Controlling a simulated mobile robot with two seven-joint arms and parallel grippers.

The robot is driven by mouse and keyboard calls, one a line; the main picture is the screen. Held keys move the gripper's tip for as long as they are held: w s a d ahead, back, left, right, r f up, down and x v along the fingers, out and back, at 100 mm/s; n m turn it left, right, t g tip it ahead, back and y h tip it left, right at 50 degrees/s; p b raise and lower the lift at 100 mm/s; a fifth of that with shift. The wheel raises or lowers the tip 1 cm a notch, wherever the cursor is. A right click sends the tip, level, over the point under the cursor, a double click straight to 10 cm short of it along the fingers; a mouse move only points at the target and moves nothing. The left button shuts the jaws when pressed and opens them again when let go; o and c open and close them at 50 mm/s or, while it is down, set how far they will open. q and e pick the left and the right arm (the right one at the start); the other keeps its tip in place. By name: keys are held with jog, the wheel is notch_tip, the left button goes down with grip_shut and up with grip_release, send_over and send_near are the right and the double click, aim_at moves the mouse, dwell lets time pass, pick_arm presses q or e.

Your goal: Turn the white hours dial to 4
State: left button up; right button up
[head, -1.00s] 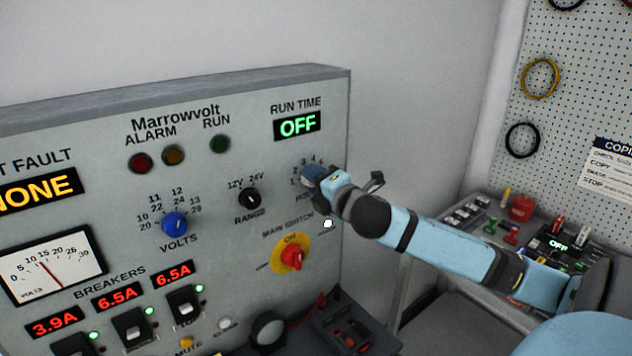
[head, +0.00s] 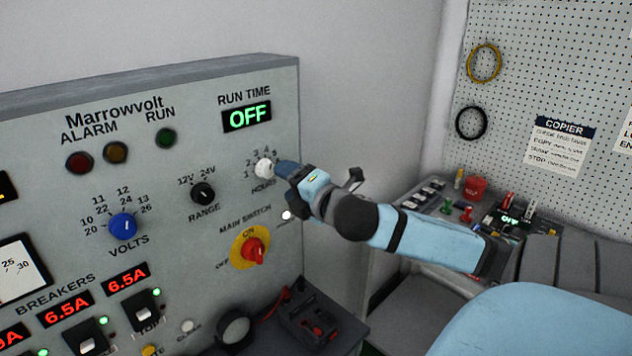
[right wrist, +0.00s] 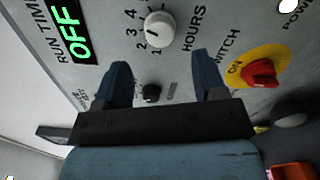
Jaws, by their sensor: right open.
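The white hours dial (head: 263,168) is a round knob on the grey panel, below the green OFF display. In the right wrist view, the dial (right wrist: 160,29) has numbers around it and the word HOURS beside it. I cannot surely tell which number its small dark mark faces. My right gripper (head: 284,172) is just right of the dial in the head view. In the right wrist view, the gripper (right wrist: 160,62) is open and empty, its two dark fingers apart, with the dial beyond their tips. My left gripper is not in view.
The black range knob (head: 202,193), blue volts knob (head: 124,226) and red main switch (head: 255,251) are on the same panel. A small white button (head: 286,215) sits below the dial.

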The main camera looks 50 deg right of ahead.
jog(key=s+p, duration=0.4)
jog(key=s, duration=0.3)
jog(key=shift+s+a, duration=0.2)
jog(key=shift+a, duration=0.2)
dwell(0.4)
